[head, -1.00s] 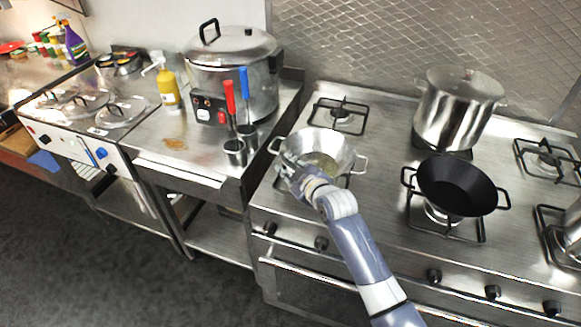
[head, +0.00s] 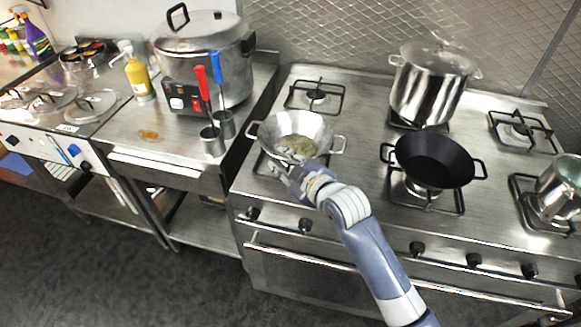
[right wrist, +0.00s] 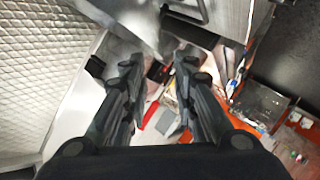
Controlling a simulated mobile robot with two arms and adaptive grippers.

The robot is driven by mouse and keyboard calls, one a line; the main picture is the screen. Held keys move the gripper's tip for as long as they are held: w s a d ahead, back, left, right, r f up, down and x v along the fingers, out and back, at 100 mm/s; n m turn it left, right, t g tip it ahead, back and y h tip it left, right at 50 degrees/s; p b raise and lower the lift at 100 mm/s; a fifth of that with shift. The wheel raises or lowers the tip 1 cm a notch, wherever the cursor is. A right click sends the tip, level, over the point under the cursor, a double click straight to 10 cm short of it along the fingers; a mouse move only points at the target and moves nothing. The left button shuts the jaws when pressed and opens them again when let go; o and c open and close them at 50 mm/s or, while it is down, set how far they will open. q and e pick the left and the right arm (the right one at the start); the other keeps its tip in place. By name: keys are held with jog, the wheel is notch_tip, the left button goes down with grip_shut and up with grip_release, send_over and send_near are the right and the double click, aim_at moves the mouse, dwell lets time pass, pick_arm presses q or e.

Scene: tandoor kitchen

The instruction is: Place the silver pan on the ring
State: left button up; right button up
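The silver pan (head: 297,127) is a shallow two-handled pan with greenish contents. It sits level over the front-left burner ring (head: 262,168) of the stove, most of which it hides. Whether it rests fully on the ring I cannot tell. My right gripper (head: 284,163) is at the pan's front edge and overlaps its lower rim in the head view. In the right wrist view its two fingers (right wrist: 155,82) are apart, with nothing visibly clamped between them. Contact with the pan cannot be told. My left gripper is not in view.
A black pan (head: 436,161) stands on the burner to the right, with a tall steel pot (head: 432,88) behind it. The back-left burner (head: 315,95) is empty. Left of the stove are metal cups (head: 212,142) with red and blue handled tools and a large cooker (head: 203,60).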

jog(key=shift+v, duration=1.35)
